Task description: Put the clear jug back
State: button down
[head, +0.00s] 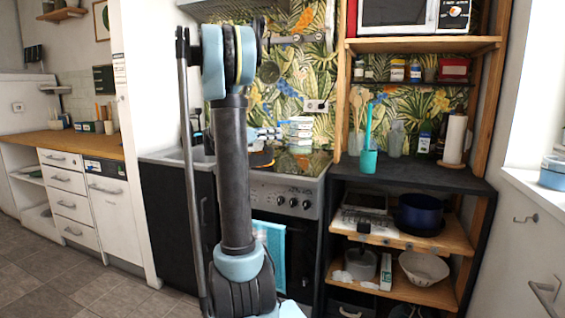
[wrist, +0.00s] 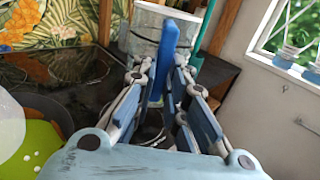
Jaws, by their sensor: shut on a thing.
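The clear jug (wrist: 143,42) is at the top of the wrist view, a see-through, greyish vessel with a pale rim. My gripper (wrist: 165,80) reaches up to it with blue and grey fingers, one of which covers part of it. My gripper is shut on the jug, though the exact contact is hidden. In the head view my gripper (head: 268,134) is small and partly behind my arm, above the stove. A pale, banded shape (head: 300,130) beside it looks like the jug.
A dark shelf (head: 410,175) right of the stove (head: 285,195) holds a teal cup (head: 368,162) with a brush, bottles and a paper roll (head: 455,138). Its front centre looks clear. A green, white-dotted thing (wrist: 35,150) lies at the wrist view's lower left. A window sill stands right.

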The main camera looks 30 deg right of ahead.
jog(key=shift+f, duration=4)
jog(key=c, duration=1.6)
grip_release()
